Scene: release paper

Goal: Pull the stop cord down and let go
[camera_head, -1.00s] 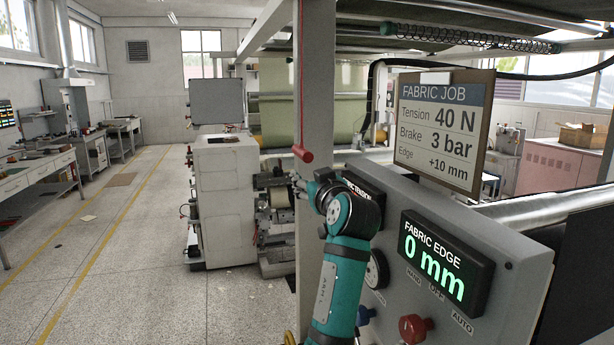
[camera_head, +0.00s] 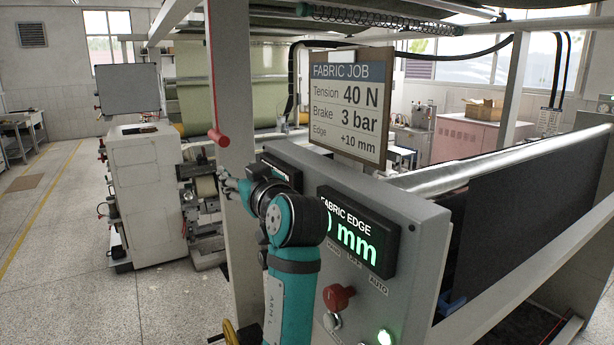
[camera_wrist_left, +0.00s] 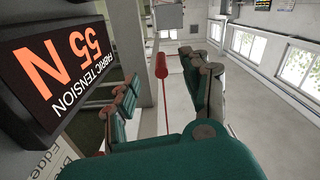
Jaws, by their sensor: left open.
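The stop cord is a thin red line (camera_head: 212,70) hanging beside a pale upright post, with a red handle (camera_head: 218,137) at its lower end. My left gripper (camera_head: 226,180) is just below the handle in the head view, its fingers apart and empty. In the left wrist view the red handle (camera_wrist_left: 161,65) shows in the gap between the open green-padded fingers of my left gripper (camera_wrist_left: 166,80). I cannot tell how far beyond the fingertips it lies. No contact is visible. My right gripper is not in view.
The pale post (camera_head: 232,90) stands close beside the cord.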

